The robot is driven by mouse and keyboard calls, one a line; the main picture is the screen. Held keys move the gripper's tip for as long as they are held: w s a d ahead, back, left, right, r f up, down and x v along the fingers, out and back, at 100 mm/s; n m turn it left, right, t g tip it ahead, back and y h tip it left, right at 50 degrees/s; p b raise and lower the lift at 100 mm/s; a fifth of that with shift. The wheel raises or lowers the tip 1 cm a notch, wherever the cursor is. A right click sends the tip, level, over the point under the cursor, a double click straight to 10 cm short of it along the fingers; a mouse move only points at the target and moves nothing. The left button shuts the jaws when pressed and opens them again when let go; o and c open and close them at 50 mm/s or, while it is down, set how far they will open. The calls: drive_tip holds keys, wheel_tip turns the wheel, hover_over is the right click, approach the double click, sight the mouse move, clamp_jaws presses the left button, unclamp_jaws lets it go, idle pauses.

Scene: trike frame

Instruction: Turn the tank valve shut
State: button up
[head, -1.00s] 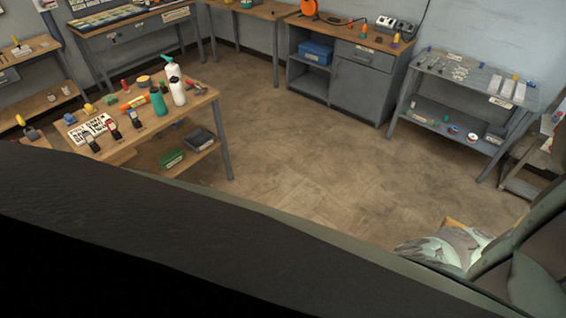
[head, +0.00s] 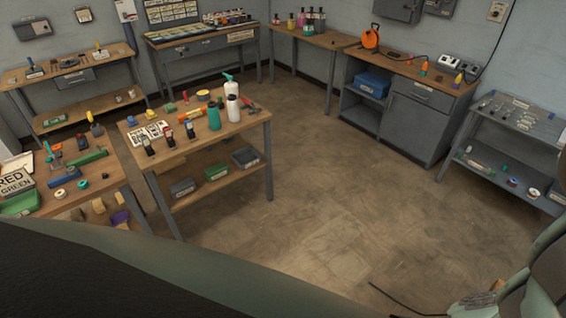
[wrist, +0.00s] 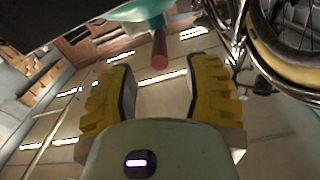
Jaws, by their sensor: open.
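My gripper (wrist: 158,76) shows in the wrist view with its two yellow, dark-padded fingers apart and nothing between them. Beyond the fingertips, near the top middle, is a teal rounded body (wrist: 138,10) with a short dark red stub (wrist: 159,48) pointing down in the picture. The stub lines up with the gap between the fingers but looks apart from them. I cannot tell for sure whether this is the tank valve. I make out no tank or valve in the head view, and my gripper does not show there.
A spoked wheel (wrist: 302,25) and a curved metal tube (wrist: 285,68) are close at the right of the wrist view. In the head view, a wooden workbench (head: 185,152) holds bottles and tools. The middle floor (head: 330,205) is clear.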

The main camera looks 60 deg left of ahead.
drive_tip(key=shift+w+d+p, duration=0.1)
drive_tip(key=shift+d+p, duration=0.25)
drive_tip(key=shift+d, duration=2.6)
clamp_jaws()
